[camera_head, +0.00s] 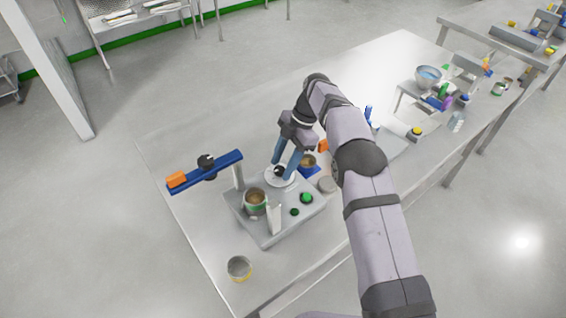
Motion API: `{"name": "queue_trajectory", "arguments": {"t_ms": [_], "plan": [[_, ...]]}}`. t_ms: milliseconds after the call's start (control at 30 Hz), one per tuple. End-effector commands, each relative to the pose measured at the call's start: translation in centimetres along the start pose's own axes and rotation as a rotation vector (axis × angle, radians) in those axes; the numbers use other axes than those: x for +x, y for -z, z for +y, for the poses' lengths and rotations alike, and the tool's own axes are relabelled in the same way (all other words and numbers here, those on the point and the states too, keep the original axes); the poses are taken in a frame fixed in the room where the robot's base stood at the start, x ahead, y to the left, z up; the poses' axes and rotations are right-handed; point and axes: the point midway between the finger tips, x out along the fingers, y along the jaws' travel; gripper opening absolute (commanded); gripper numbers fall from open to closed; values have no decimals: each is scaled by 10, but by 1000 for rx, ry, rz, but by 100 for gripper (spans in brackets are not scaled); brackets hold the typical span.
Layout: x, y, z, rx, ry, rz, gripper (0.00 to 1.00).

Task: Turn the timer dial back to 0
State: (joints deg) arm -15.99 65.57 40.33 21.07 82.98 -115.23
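The timer dial (271,181) is a white disc with a small dark knob (279,171) at its middle. It sits at the back of a grey apparatus base (262,226) on the metal table. My gripper (282,172) points down at the dial, its two blue fingers apart with the knob between them. I cannot tell whether the fingers touch or grip the knob. The dial's markings and pointer are too small to read, and the fingers partly cover it.
A can (256,208) stands on the base near green buttons (306,197). A blue bar (215,168) with an orange end extends left of the base. An open tin (239,270) stands at the front. The table's back left is clear; several items stand right of my arm.

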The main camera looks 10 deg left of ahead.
Motion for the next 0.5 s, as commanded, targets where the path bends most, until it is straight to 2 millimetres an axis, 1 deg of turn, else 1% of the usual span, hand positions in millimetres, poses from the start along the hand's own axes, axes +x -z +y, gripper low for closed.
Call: {"name": "queue_trajectory", "arguments": {"t_ms": [267,367,500], "plan": [[-2,0,0,1,-1,1,45],[-8,0,1,1,-2,0,45],[-23,-1,1,0,-4,-1,45]]}}
